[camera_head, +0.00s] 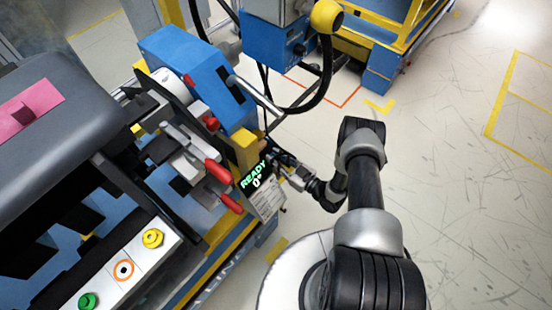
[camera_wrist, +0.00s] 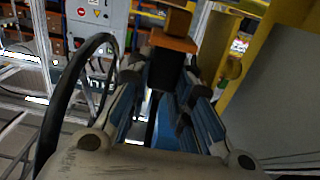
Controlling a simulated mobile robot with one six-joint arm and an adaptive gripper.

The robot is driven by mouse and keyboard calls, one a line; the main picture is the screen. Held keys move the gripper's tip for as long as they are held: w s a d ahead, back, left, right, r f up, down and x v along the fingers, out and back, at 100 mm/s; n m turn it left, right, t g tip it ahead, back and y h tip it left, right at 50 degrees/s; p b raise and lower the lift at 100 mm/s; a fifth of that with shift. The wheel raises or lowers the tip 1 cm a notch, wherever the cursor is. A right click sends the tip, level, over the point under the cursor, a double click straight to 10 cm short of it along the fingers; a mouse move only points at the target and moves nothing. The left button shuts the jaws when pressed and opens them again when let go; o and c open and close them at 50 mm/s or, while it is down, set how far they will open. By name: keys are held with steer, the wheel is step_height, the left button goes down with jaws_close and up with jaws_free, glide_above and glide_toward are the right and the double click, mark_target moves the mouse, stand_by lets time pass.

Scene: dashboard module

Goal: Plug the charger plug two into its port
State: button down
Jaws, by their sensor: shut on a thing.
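My gripper (camera_wrist: 168,72) has its fingers closed around a dark block with an orange-brown top, which looks like the charger plug (camera_wrist: 172,45). Another brown-orange piece shows just beyond it at the top of the wrist view; I cannot tell whether they touch. In the head view my gripper (camera_head: 288,170) is small, just right of the READY display (camera_head: 255,181) and below the yellow block (camera_head: 246,146). The plug is too small to make out there. I cannot pick out the port in either view.
A blue machine housing (camera_head: 190,70) and red-handled clamps (camera_head: 218,172) stand left of my gripper. A button panel (camera_head: 122,270) is at lower left. A black cable (camera_head: 325,80) hangs from the blue unit behind; a black cable (camera_wrist: 65,100) curves left in the wrist view. Floor at right is clear.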

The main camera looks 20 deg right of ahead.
steer(key=shift+f, duration=1.5)
steer(key=c, duration=1.3)
jaws_free()
steer(key=shift+c, duration=0.2)
steer(key=shift+s+a+f, duration=0.15)
steer(key=shift+s, duration=0.05)
steer(key=v, duration=1.2)
steer(key=shift+w+d, duration=0.25)
